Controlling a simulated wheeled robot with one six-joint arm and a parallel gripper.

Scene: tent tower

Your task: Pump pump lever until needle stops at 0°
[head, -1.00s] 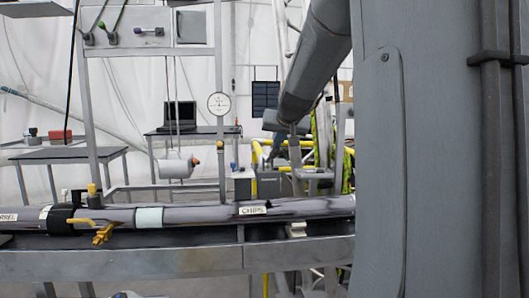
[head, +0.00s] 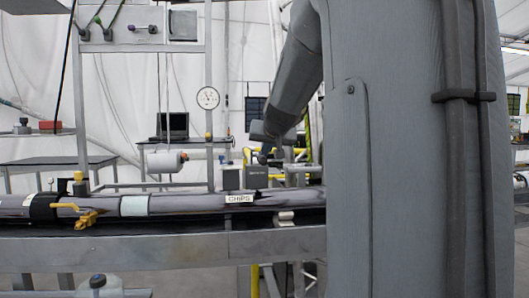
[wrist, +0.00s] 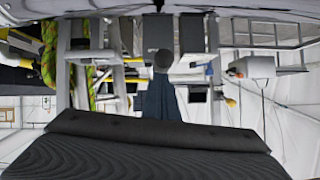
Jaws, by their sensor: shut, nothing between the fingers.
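A round white dial gauge (head: 208,98) stands on an upright post in the head view. Its needle is too small to read. My gripper (head: 264,153) hangs at the end of my arm behind the long grey pipe, near grey boxes right of the gauge. It is shut and empty. In the wrist view its dark blue fingers (wrist: 160,95) taper toward a round dark knob (wrist: 162,61). I cannot tell whether they touch it, or whether the knob belongs to the pump lever. No other part is clearly the pump lever.
The grey pipe with a CHIPS label (head: 239,198) crosses in front, with a yellow valve handle (head: 85,218) on it. A white cylinder (head: 166,161) hangs behind. A laptop (head: 172,126) sits on a back table. My arm hides the right side.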

